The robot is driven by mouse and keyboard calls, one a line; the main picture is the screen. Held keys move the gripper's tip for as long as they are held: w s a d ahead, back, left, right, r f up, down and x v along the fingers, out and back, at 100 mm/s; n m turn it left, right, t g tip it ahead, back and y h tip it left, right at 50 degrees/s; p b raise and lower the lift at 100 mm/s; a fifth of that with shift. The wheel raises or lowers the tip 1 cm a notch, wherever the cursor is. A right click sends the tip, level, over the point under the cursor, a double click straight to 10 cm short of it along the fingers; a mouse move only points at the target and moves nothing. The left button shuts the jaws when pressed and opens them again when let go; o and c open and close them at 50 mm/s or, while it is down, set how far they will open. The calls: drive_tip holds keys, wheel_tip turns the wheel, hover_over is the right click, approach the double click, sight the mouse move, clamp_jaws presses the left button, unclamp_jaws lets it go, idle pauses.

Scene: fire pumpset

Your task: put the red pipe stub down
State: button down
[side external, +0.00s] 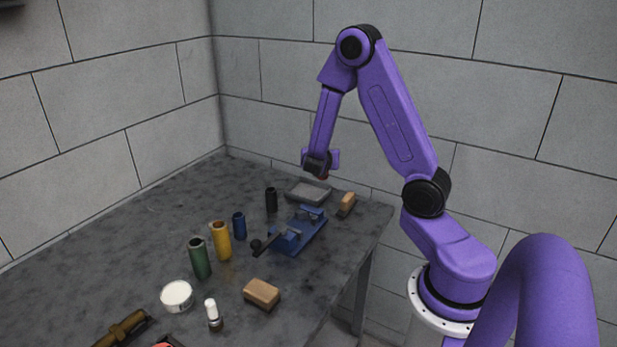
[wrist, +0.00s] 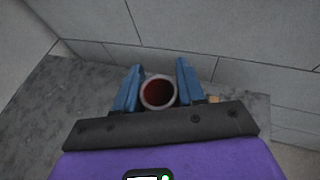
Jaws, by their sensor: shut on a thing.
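My gripper (side external: 320,165) is high over the far end of the grey table, above a flat grey tray (side external: 308,192). In the wrist view, its two blue fingers (wrist: 158,75) are shut on the red pipe stub (wrist: 158,93). The stub shows as a round pale rim with a dark red inside, seen end-on. In the side view, only a small reddish bit shows at the gripper's lower end, and the stub is mostly hidden. It is held clear above the table.
A blue vise (side external: 298,234) and a wooden block (side external: 346,204) stand near the tray. Black (side external: 271,200), blue (side external: 239,227), yellow (side external: 221,243) and green (side external: 199,260) cylinders stand to the left. A white tin (side external: 177,296) and tan block (side external: 261,293) lie nearer. The back-left table is clear.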

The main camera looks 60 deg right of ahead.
drive_tip(key=w+d+f, duration=0.1)
drive_tip(key=w+f, duration=0.1)
drive_tip(key=w+d+f, duration=0.2)
drive_tip(key=w+f, duration=0.1)
drive_tip(key=w+d+f, duration=0.2)
drive_tip(key=shift+w+f, duration=0.35)
drive_tip(key=shift+f, duration=1.55)
drive_tip(key=shift+f, duration=0.1)
drive_tip(key=c, duration=0.7)
unclamp_jaws()
drive_tip(key=shift+o, duration=0.2)
